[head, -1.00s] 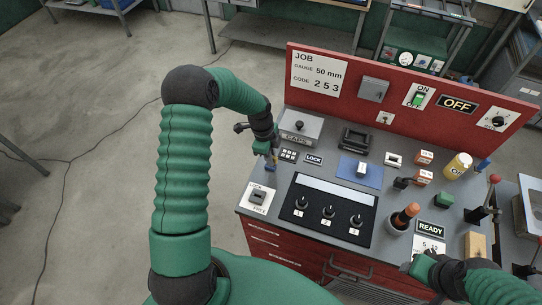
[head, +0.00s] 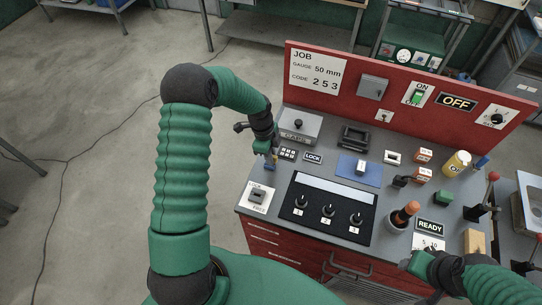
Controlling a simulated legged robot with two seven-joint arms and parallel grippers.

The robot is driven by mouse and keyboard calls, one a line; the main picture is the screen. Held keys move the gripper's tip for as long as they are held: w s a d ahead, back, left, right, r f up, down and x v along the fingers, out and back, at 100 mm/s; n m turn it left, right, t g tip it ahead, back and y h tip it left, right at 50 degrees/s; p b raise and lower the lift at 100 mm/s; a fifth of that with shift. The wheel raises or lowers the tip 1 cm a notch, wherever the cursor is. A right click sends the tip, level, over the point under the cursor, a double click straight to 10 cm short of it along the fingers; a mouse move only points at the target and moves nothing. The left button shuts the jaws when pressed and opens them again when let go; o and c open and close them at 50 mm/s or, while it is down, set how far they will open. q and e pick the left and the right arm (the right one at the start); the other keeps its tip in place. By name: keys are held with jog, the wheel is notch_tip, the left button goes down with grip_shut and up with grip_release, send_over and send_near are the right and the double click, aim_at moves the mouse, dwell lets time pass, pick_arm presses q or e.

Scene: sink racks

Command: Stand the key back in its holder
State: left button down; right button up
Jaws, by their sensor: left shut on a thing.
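My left gripper (head: 270,155) is at the back left of the bench top, beside the small keypad. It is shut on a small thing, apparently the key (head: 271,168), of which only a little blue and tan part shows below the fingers. The key's shape and whether its lower end touches the bench cannot be told. No holder is clearly marked; a small pale block with a dark top (head: 361,169) stands on a blue pad (head: 347,174) to the right. My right gripper (head: 406,262) is low at the bench's front right, its fingers too unclear to read.
A keypad (head: 288,154), a LOCK sign (head: 313,158) and a grey box (head: 299,127) are close by. A panel with several knobs (head: 327,211) fills the middle front. A red board (head: 340,95) stands behind.

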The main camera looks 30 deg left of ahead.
pick_arm(q)
jog(key=shift+a+f, duration=0.15)
jog(key=shift+a, duration=0.7)
jog(key=shift+d, duration=0.3)
pick_arm(e)
jog(key=shift+a, duration=0.15)
pick_arm(q)
jog(key=shift+f, duration=0.1)
pick_arm(e)
jog(key=shift+a, duration=0.1)
pick_arm(q)
jog(key=shift+a+f+b, duration=0.3)
jog(key=shift+f+b, duration=0.05)
jog(key=shift+f, duration=0.25)
pick_arm(e)
jog(key=shift+a+f, duration=0.25)
jog(key=shift+f, duration=0.1)
pick_arm(q)
jog(key=shift+d+f+b, duration=0.2)
jog(key=shift+f+b, duration=0.05)
jog(key=shift+b, duration=0.05)
pick_arm(e)
jog(key=shift+d+f, duration=0.2)
jog(key=shift+d, duration=0.05)
pick_arm(q)
jog(key=shift+f, duration=0.15)
pick_arm(e)
jog(key=shift+f, duration=0.1)
